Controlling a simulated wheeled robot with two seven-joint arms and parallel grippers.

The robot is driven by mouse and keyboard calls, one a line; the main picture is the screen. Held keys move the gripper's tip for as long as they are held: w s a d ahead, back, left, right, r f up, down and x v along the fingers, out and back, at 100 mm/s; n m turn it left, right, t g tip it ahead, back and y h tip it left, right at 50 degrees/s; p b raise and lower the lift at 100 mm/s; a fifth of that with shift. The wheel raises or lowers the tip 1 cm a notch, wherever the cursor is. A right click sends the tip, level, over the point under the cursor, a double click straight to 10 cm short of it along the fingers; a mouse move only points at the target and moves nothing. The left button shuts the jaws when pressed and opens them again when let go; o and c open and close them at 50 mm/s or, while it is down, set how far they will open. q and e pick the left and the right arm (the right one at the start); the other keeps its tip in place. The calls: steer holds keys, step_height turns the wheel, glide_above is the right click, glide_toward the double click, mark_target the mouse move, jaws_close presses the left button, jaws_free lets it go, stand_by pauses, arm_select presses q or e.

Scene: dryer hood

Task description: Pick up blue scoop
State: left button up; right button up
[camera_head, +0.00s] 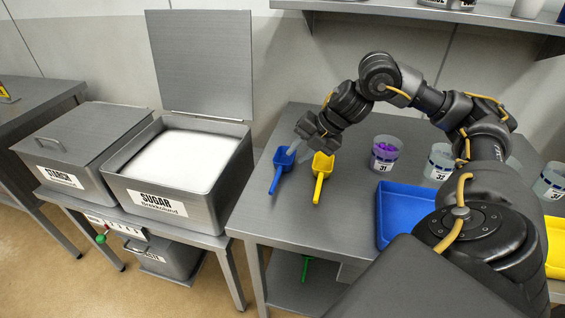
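The blue scoop (281,163) lies on the grey table near its left side, its handle pointing toward the front edge. My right gripper (293,147) reaches in from the right, with its fingers pointing down at the bowl end of the blue scoop. The fingers overlap the bowl in the view; I cannot tell whether they touch it, or whether they are open or shut. The scoop appears to rest on the table. My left gripper is out of view.
A yellow scoop (321,172) lies close to the right of the blue one. A cup with purple contents (386,153), other cups (439,162) and a blue tray (391,224) stand farther right. An open sugar bin (176,205) is at the left.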

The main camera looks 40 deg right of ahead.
mark_target(281, 171)
steer(key=x, duration=0.4)
steer(key=shift+w+d, duration=0.1)
steer(key=shift+w, duration=0.05)
steer(key=shift+f, duration=0.25)
steer(key=x, duration=0.4)
steer(key=shift+w+f+p, duration=0.2)
steer(key=shift+f+p, duration=0.1)
steer(key=shift+p, duration=0.1)
steer(key=shift+w+f, duration=0.1)
steer(key=shift+f, duration=0.05)
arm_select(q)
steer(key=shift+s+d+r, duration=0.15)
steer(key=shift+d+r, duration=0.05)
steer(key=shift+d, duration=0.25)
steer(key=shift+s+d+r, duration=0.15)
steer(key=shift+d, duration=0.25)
arm_select(e)
steer(key=shift+c, duration=0.5)
